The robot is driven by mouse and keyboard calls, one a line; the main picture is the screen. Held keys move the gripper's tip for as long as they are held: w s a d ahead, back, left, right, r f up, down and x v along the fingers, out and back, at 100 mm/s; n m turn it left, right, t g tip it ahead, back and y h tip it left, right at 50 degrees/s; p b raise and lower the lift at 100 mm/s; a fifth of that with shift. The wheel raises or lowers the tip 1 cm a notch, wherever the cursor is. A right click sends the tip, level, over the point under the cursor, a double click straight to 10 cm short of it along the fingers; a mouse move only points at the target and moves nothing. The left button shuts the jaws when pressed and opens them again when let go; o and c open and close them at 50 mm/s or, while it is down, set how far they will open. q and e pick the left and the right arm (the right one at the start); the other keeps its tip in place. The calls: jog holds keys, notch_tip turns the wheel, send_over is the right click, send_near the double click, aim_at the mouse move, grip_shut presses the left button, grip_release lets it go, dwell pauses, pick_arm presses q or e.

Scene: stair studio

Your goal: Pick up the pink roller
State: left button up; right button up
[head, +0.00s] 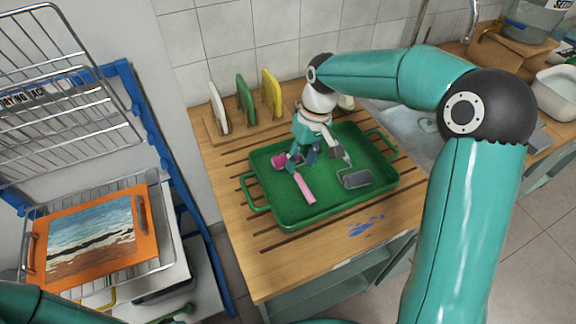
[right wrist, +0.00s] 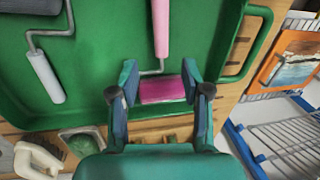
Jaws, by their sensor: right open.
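The pink roller lies in the green tray (head: 285,217), with its magenta sleeve (head: 279,160) towards the tray's back left and its pink handle (head: 305,189) pointing to the front. My right gripper (head: 301,159) reaches down over the tray at the sleeve. In the right wrist view, the magenta sleeve (right wrist: 162,90) shows between the two open fingers of my right gripper (right wrist: 160,82), with the wire and pink handle (right wrist: 161,28) beyond. I cannot tell whether either finger touches the sleeve. My left gripper is not in view.
A dark grey roller (head: 357,178) lies at the right in the same tray. White, green and yellow boards (head: 272,94) stand behind on the wooden counter (head: 275,285). A sink (head: 420,124) lies to the right. A wire rack with an orange picture tray (head: 150,245) stands left.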

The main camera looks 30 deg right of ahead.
aim_at(298, 173)
jog(key=f, duration=0.2)
jog(key=a+f, duration=0.1)
jog(key=f, duration=0.1)
jog(key=shift+s+f+p, duration=0.1)
jog(key=shift+f+p, duration=0.05)
jog(key=shift+p, duration=0.15)
jog(key=shift+c, duration=0.2)
grip_shut()
